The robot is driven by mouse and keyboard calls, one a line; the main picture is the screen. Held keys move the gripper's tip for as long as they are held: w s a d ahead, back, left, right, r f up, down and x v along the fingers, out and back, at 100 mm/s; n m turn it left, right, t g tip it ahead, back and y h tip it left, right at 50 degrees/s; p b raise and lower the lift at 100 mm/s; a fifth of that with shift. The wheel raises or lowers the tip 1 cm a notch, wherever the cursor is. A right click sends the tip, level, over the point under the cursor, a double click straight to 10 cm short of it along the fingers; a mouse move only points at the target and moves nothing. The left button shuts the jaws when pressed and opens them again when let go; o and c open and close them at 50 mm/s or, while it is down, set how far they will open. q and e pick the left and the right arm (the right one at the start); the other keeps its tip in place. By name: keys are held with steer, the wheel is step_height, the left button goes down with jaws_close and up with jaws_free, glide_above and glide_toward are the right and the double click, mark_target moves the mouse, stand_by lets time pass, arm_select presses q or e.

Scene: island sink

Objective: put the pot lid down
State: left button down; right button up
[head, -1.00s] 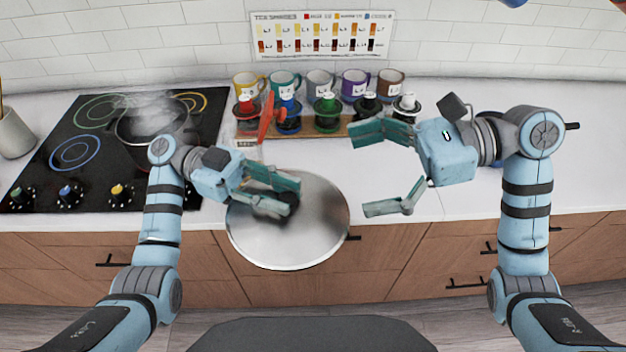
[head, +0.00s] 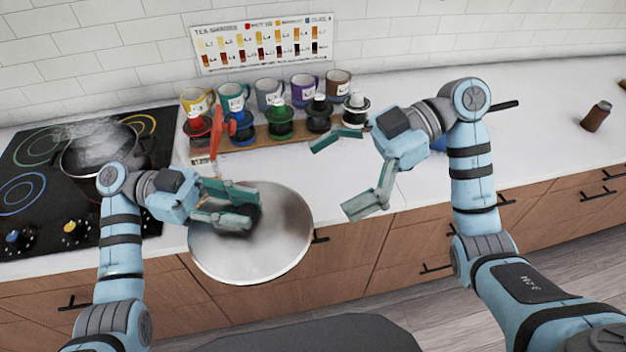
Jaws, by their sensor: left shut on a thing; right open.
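The pot lid (head: 265,250) is a wide, round, silvery disc in the head view, at the counter's front edge, with part of it over the drawer fronts. My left gripper (head: 252,207) is shut on its dark knob, which the fingers partly hide. Whether the lid touches the counter I cannot tell. My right gripper (head: 335,178) is open and empty, to the right of the lid and above the counter. The pot (head: 98,152) stands uncovered and steaming on the black cooktop at the left.
Several mugs (head: 270,95) and coloured-top infusers on a wooden board (head: 262,134) line the back of the counter. A red utensil (head: 229,125) stands by them. A brown jar (head: 596,116) is at the far right. The white counter (head: 530,100) is largely clear right of centre.

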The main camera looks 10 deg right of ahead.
mark_target(266, 225)
steer(key=x, duration=1.2)
steer(key=shift+a, duration=0.1)
steer(key=shift+w, duration=0.1)
steer(key=c, duration=1.5)
steer(key=shift+o, duration=0.3)
steer(key=o, duration=1.4)
steer(key=shift+o, duration=0.2)
steer(key=shift+r, duration=0.1)
